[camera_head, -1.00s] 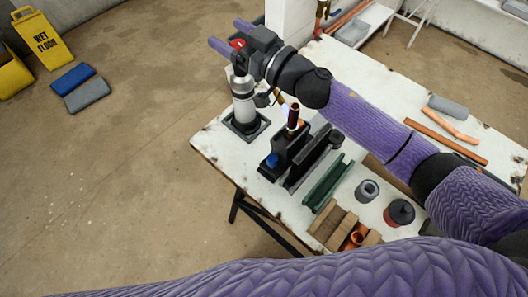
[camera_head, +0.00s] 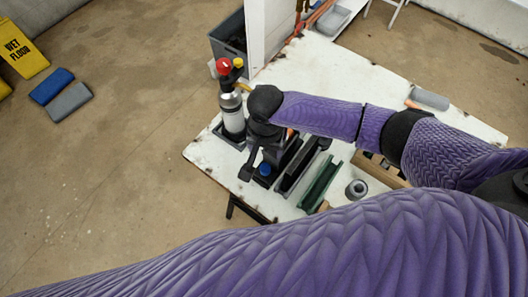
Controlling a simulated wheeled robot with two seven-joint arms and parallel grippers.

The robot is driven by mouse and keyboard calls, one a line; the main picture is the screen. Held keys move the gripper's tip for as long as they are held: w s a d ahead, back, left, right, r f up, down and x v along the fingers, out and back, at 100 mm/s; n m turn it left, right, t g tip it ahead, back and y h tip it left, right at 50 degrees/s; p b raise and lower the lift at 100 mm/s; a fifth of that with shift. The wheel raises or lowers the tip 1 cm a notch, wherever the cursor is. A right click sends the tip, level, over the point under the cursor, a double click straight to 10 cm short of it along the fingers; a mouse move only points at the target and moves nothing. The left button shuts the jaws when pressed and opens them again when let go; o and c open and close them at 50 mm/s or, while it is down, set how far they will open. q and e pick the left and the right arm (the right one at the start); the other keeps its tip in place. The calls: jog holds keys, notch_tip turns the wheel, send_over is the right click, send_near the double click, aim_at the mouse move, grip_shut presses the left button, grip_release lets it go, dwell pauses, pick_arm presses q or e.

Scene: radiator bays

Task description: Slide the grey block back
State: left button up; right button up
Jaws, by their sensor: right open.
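A grey block-like piece (camera_head: 429,99) with rounded edges lies at the far right of the white table (camera_head: 325,80). A dark grey block with a blue knob (camera_head: 265,169) stands near the table's front left edge, partly hidden under my right gripper. I cannot tell which of these is the grey block meant. My right gripper (camera_head: 262,160) points down over the dark block, open; its fingertips are largely hidden, so contact cannot be told. My left gripper is out of view.
A silver bottle with a red top (camera_head: 232,110) stands in a dark holder just left of my right gripper. A dark channel (camera_head: 302,165), a green channel (camera_head: 321,186) and a grey ring (camera_head: 356,189) lie to the right. The table's back middle is clear.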

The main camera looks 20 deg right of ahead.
aim_at(266, 167)
jog(key=f+b, duration=0.2)
jog(key=f, duration=0.2)
jog(key=f+b, duration=0.2)
jog(key=f, duration=0.3)
jog(key=shift+s+f, duration=0.2)
jog(key=shift+f, duration=0.1)
grip_shut()
dwell(0.8)
